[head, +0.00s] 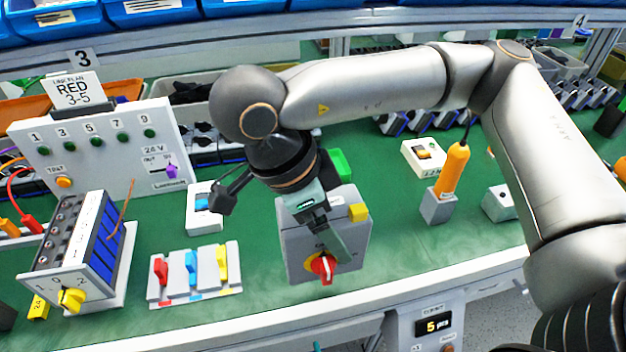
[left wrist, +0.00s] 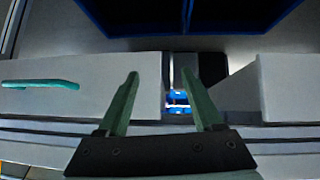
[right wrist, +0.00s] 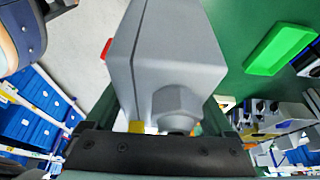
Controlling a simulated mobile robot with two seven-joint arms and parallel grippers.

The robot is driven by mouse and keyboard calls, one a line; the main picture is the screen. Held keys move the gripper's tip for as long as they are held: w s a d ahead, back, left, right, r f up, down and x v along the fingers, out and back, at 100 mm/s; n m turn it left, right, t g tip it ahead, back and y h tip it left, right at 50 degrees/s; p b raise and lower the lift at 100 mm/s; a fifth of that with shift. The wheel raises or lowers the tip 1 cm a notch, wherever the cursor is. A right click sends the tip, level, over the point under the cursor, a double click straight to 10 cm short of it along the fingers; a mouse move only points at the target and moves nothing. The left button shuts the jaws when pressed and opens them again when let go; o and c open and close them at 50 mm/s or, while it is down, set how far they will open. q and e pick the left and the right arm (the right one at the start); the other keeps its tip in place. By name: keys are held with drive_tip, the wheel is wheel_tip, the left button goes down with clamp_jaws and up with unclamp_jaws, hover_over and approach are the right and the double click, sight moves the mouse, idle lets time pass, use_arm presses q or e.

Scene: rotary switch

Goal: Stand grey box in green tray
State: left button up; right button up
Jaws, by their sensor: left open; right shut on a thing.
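The grey box (head: 296,248) carries a red rotary knob on its front and a yellow part on top. It is near the front edge of the green bench, and its grey body fills the middle of the right wrist view (right wrist: 180,62). My right gripper (head: 332,238) reaches down over it and is shut on it. I cannot tell whether the box touches the bench. The green tray (head: 341,164) is behind the box, partly hidden by my arm; it also shows in the right wrist view (right wrist: 280,48), empty. My left gripper (left wrist: 160,74) is open and empty, away from the bench top.
A panel of red, blue and yellow switches (head: 195,272) is left of the box. A unit with a yellow knob (head: 75,260) stands further left. An orange-handled tool in a grey holder (head: 438,206) is on the right. Green bench between the box and holder is clear.

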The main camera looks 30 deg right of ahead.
drive_tip(key=shift+s+a+r, duration=0.15)
drive_tip(key=shift+a+r, duration=0.05)
drive_tip(key=shift+w+d+r+n+p, duration=0.1)
drive_tip(key=shift+w+r+n+p, duration=0.15)
drive_tip(key=shift+r+n+p, duration=0.3)
drive_tip(key=w+r+n+t+p, duration=0.1)
drive_tip(key=n, duration=0.1)
drive_tip(key=w+r+n+t+p, duration=0.1)
drive_tip(key=r+n+p, duration=0.1)
drive_tip(key=d+r+n+p, duration=0.1)
drive_tip(key=n, duration=0.1)
drive_tip(key=shift+w+r+t, duration=0.2)
drive_tip(key=shift+w+t, duration=0.2)
use_arm(q)
wheel_tip(320, 180, up, 9)
drive_tip(key=s+a+p, duration=0.1)
drive_tip(key=a+p, duration=0.2)
drive_tip(key=p, duration=0.2)
drive_tip(key=shift+s+f+n+y+p, duration=0.2)
drive_tip(key=shift+n+y+p, duration=0.1)
drive_tip(key=shift+y+p, duration=0.1)
use_arm(e)
drive_tip(key=w+d+r+n+t+y, duration=0.1)
drive_tip(key=w+r+n+t+y, duration=0.1)
drive_tip(key=w+r+n, duration=0.2)
wheel_tip(320, 180, up, 4)
drive_tip(key=n, duration=0.6)
drive_tip(key=shift+w+d+f+t+y, duration=0.2)
drive_tip(key=shift+w+d+t+y, duration=0.1)
drive_tip(key=shift+d+y, duration=0.1)
